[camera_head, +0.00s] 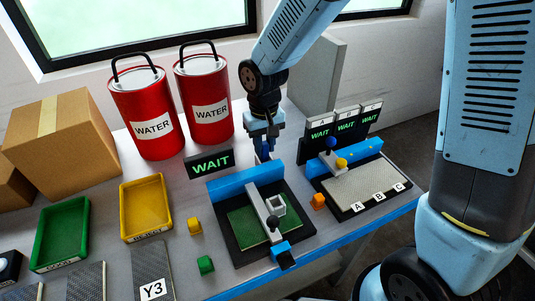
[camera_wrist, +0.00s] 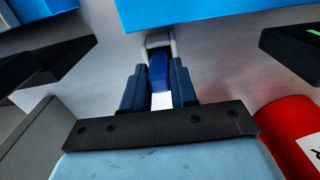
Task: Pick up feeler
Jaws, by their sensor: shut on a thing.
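My gripper (camera_head: 262,143) points down behind the fixture with the green plate, near its blue back rail. In the wrist view my gripper (camera_wrist: 158,90) has its two dark blue fingers closed on a small blue piece with a grey end, which I take to be the feeler (camera_wrist: 158,70). The blue part sits between the fingers and the grey end extends past the fingertips, close to the blue rail. In the head view the fingers mostly hide the held piece, and I cannot tell whether it touches the table.
The green-plate fixture (camera_head: 237,227) stands before my gripper, with a WAIT sign (camera_head: 210,163) to its left. Red water cans (camera_head: 205,97) stand behind left. A second fixture (camera_head: 352,187) is at right. Yellow (camera_head: 146,205) and green (camera_head: 62,232) trays and small blocks lie left.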

